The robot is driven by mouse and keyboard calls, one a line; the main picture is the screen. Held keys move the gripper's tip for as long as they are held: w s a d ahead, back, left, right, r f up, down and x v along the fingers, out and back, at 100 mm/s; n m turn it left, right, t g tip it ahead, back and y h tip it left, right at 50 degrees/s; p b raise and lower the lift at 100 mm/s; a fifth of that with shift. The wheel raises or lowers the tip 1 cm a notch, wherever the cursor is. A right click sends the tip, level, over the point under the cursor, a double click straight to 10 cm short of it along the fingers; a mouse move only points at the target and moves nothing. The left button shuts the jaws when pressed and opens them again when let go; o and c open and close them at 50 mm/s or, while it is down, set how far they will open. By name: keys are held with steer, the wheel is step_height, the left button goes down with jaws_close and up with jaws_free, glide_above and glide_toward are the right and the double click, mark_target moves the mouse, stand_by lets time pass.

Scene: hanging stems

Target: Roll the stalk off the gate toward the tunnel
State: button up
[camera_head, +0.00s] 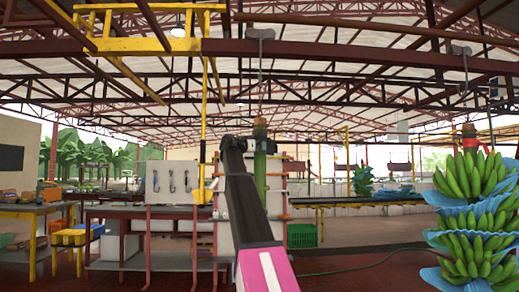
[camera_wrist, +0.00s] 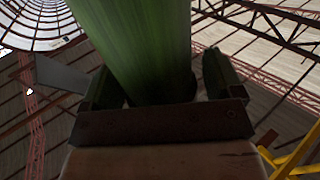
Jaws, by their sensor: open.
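In the wrist view the stalk (camera_wrist: 140,45) fills the top middle, between the two dark fingers of my gripper (camera_wrist: 163,85). The fingers are open; I cannot tell whether they touch it. A yellow gate frame (camera_head: 150,45) stands at the rail, upper left. I cannot make out the tunnel surely.
A banana bunch (camera_head: 470,215) with blue sheets hangs at the right under another trolley (camera_head: 460,50). Work tables (camera_head: 110,212) and a board with hooks (camera_head: 172,183) stand at the left. A green crate (camera_head: 302,235) and a hose (camera_head: 360,268) are on the floor.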

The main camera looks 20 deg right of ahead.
steer(key=shift+c, duration=0.3)
steer(key=c, duration=1.2)
steer(key=shift+s+d, duration=0.2)
steer(key=shift+d, duration=0.55)
steer(key=shift+s+d, duration=0.2)
steer(key=shift+d, duration=0.6)
steer(key=shift+s+d, duration=0.2)
steer(key=shift+d, duration=0.55)
steer(key=o, duration=1.3)
steer(key=shift+c, duration=0.2)
steer(key=v, duration=1.1)
